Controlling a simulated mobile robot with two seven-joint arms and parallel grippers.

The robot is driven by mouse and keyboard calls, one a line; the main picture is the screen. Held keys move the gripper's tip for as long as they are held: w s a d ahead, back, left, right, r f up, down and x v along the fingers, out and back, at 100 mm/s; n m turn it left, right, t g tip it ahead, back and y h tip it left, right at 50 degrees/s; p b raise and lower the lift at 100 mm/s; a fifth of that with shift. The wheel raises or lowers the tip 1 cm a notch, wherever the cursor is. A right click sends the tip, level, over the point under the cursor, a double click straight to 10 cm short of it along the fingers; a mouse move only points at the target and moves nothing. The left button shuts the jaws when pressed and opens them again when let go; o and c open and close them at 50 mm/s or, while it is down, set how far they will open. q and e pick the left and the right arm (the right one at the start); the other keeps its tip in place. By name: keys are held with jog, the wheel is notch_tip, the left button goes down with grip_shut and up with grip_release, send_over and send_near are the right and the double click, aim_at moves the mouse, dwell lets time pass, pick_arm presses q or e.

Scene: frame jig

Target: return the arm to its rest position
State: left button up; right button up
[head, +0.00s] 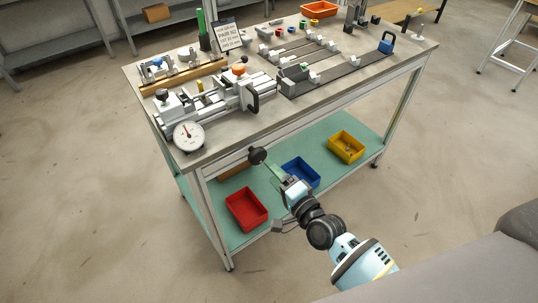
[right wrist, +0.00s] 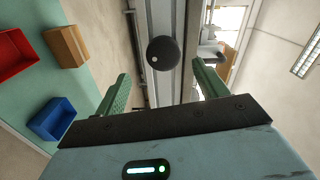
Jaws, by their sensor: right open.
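My right gripper (head: 274,172) reaches up from the lower right to the front of the workbench, below its top edge. In the right wrist view its two green fingers (right wrist: 160,80) stand wide apart with nothing visibly held. A round black knob (head: 257,155) is just beyond the fingertips at the bench front. It also shows in the right wrist view (right wrist: 163,53), framed between the fingers; I cannot tell whether they touch it. My left gripper is not in view.
The workbench top (head: 215,155) carries a dial gauge (head: 188,136), a clamp fixture, rails and small parts. The lower shelf holds a red bin (head: 246,209), a blue bin (head: 301,171) and a yellow bin (head: 346,147). Open floor lies left of the bench.

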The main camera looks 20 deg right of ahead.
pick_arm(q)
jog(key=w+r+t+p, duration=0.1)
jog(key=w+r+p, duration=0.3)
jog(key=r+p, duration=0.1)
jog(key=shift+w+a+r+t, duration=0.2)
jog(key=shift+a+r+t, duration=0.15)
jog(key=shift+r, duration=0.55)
pick_arm(e)
jog(key=s+d+f+n+g+h, duration=0.1)
jog(key=s+d+f+n+g, duration=0.1)
jog(key=s, duration=0.9)
jog(key=s+d+f+n+g+h, duration=0.1)
jog(key=s+f+n, duration=0.4)
jog(key=s, duration=0.7)
jog(key=s+d+f+n+g+h, duration=0.2)
jog(key=s+f+n+g, duration=0.2)
jog(key=s+n, duration=0.3)
jog(key=s+g, duration=0.1)
jog(key=s, duration=0.4)
jog(key=shift+s+d, duration=0.25)
jog(key=shift+d, duration=0.15)
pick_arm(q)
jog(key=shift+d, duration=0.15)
